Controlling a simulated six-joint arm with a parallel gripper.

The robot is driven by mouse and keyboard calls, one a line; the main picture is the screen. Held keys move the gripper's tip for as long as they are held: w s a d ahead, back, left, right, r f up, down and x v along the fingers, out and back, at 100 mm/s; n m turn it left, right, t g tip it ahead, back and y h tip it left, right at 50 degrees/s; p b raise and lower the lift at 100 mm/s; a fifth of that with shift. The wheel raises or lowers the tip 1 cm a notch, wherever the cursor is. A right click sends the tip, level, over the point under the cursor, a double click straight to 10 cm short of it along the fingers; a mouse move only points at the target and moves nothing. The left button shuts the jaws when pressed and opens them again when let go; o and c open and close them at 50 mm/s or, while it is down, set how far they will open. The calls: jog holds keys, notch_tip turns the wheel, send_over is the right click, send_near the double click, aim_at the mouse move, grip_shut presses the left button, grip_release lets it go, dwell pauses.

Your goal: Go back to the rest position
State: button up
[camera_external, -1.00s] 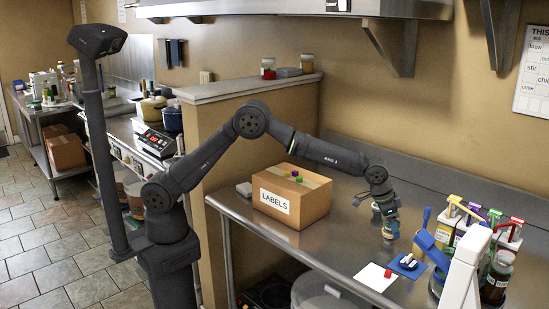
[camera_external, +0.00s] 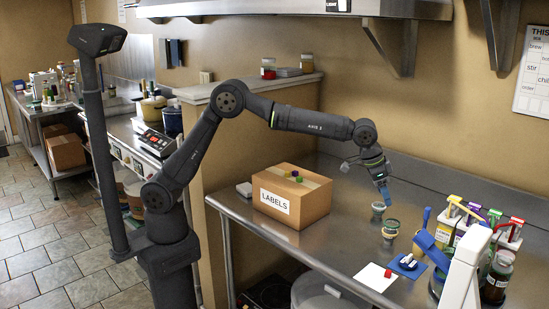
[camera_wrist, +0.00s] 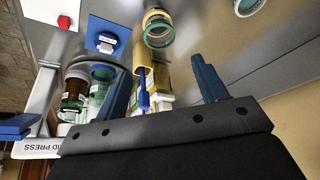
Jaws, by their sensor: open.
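My gripper (camera_external: 385,192) is in the air over the steel counter (camera_external: 345,205), above two small jars and apart from them. Its two blue fingers are spread with nothing between them; they also show in the wrist view (camera_wrist: 165,88). One small jar (camera_external: 378,211) stands behind and left of the other jar (camera_external: 390,230), which has a yellowish body and a green rim. The yellowish jar shows at the top of the wrist view (camera_wrist: 158,28).
A cardboard box marked LABELS (camera_external: 291,204) stands left on the counter. A white card (camera_external: 374,277) with a red cube and a blue pad (camera_external: 407,265) lie at the front. Bottles with coloured tops (camera_external: 505,270) and a white press (camera_external: 464,270) crowd the right.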

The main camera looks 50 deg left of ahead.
aim_at(392, 223)
jog(key=x, duration=1.2)
jog(key=shift+f, duration=0.75)
jog(key=shift+r, duration=0.45)
jog(key=shift+s, duration=0.1)
